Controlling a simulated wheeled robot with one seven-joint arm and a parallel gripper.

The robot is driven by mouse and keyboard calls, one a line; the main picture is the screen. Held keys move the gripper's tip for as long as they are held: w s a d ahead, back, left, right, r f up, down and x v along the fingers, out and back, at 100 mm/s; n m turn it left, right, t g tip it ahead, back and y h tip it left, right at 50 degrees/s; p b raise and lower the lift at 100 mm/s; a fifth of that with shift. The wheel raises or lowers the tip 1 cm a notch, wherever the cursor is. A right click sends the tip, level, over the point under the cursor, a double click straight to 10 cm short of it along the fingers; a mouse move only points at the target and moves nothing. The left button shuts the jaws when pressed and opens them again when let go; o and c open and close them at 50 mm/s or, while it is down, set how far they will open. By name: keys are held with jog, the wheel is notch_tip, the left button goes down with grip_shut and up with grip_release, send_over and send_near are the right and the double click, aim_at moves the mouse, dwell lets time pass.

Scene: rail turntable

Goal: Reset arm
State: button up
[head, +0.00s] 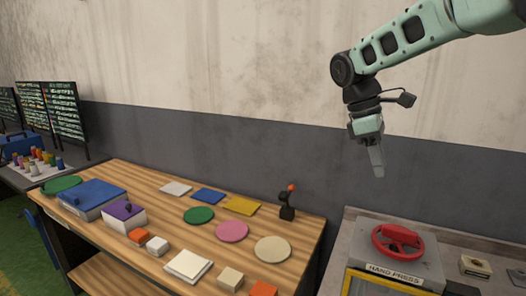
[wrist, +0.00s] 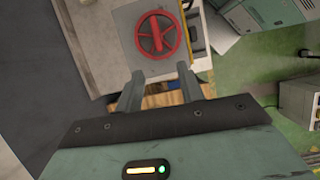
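My arm is raised in front of the wall in the head view. My gripper (head: 377,172) points down and hangs in the air above and left of the hand press (head: 397,268), touching nothing. In the wrist view my gripper's two fingers (wrist: 159,74) stand apart with nothing between them. The red handwheel (head: 397,241) of the press lies beyond the fingertips, and it also shows in the wrist view (wrist: 157,34).
A wooden workbench (head: 130,190) holds coloured discs, square plates, small blocks, a blue case (head: 92,198), a purple-topped box (head: 124,216) and a small black lever with an orange knob (head: 288,203). The air around my gripper is clear.

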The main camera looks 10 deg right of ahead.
jog(key=s+a+f+t+y+b, duration=0.1)
jog(key=s+a+f+b, duration=0.1)
jog(key=s+a+f, duration=0.4)
jog(key=s+a+f+t+y+b, duration=0.1)
jog(key=s+a+f+b, duration=0.1)
jog(key=s+a+f, duration=0.4)
jog(key=s+a+f+m+y+b, duration=0.1)
jog(key=s+a+f, duration=0.2)
jog(key=s, duration=0.5)
jog(key=s+a+f+m+y+b, duration=0.1)
jog(key=s+a+f, duration=0.2)
jog(key=s, duration=0.5)
jog(key=shift+s+f+m+t, duration=0.15)
jog(key=shift+f+m+t, duration=0.15)
jog(key=shift+f+m, duration=0.15)
